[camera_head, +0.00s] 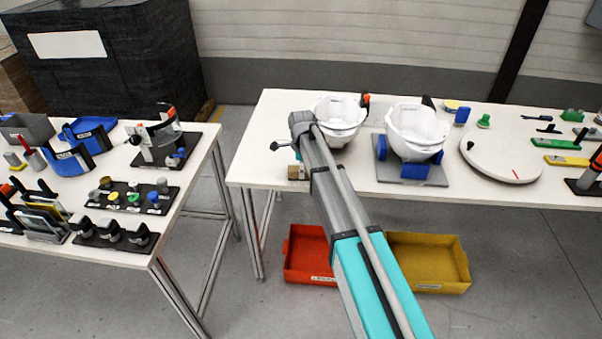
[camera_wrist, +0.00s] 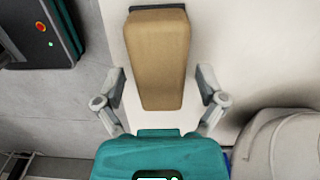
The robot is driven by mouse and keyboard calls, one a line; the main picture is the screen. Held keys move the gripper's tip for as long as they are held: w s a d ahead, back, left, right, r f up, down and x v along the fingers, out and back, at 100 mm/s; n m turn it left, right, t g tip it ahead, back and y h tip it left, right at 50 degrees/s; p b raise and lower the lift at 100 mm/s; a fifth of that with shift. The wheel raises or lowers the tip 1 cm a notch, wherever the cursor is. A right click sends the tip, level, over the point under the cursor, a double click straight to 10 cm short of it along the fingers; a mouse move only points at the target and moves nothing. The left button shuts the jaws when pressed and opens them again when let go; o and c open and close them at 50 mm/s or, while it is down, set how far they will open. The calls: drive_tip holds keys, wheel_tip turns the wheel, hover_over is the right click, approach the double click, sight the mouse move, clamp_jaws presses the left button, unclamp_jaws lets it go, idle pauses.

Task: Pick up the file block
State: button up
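The file block appears to be the tan, long block (camera_wrist: 158,60) in the wrist view, with a dark part behind its far end. In the head view a small tan block (camera_head: 293,172) shows at the left front edge of the right table, partly hidden by my arm. My gripper (camera_wrist: 162,84) is open, with one finger on each side of the block's near half. Clear gaps show between both fingers and the block, so it is not held. In the head view my gripper is mostly hidden behind my arm.
A round white turntable (camera_head: 500,158) is further right. Red (camera_head: 308,262) and yellow (camera_head: 440,262) bins sit on the floor. The left table (camera_head: 205,140) holds several tools.

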drive_tip(key=c, duration=0.9)
drive_tip(key=shift+r, duration=0.1)
wheel_tip(320, 180, up, 3)
drive_tip(key=p, duration=0.3)
drive_tip(key=shift+f, duration=0.2)
drive_tip(key=s+d+r+p, duration=0.1)
drive_tip(key=s+r+p, duration=0.2)
drive_tip(key=s, duration=0.1)
drive_tip(key=s+d+r+p, duration=0.2)
drive_tip(key=s+r+p, duration=0.1)
drive_tip(key=s, duration=0.2)
drive_tip(key=s+d+r+p, duration=0.1)
drive_tip(key=s+r+p, duration=0.3)
drive_tip(key=shift+s+d+r, duration=0.1)
drive_tip(key=shift+s+d, duration=0.05)
drive_tip(key=shift+s, duration=0.05)
